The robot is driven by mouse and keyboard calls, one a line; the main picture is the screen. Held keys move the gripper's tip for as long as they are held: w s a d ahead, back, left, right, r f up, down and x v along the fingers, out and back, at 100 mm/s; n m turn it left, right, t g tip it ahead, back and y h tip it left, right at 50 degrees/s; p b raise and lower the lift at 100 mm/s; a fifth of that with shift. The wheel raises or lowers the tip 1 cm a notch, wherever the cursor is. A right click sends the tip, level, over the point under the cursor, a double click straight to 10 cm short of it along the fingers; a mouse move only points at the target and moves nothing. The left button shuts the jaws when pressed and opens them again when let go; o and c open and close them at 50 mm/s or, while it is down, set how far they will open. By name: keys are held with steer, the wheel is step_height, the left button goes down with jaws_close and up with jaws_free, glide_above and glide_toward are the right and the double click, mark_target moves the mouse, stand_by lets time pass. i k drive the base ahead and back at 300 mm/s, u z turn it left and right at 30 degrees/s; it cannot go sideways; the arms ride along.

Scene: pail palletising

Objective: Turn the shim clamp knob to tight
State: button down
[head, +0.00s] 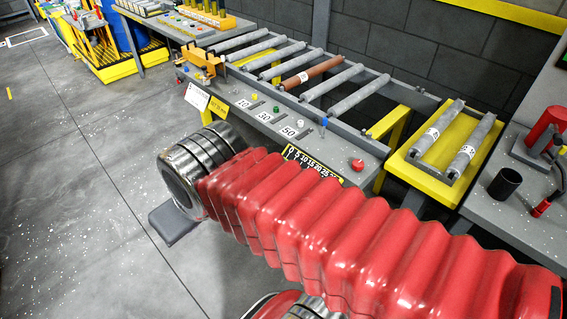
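A red round knob (357,165) stands on the right front end of the grey roller bench (345,147), beside a black-and-yellow number scale (312,163). A small blue knob (323,122) stands further back on the same bench. I see no label naming the shim clamp knob, and cannot tell its tight or loose setting. Slots marked 10, 30 and 50 (265,117) run along the bench's front. My red bellows-covered arm crosses the foreground and hides part of the bench front. My gripper's fingertips are not visible.
Grey rollers and one brown roller (312,72) lie across the bench. A yellow tray (437,185) with two loose rollers stands to the right. A black cup (504,184) and a red tool (545,128) stand on the right-hand bench. The floor at left is open.

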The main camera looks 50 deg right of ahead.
mark_target(358, 165)
steer(key=z, duration=1.75)
steer(key=k, duration=0.85)
steer(key=u, duration=0.1)
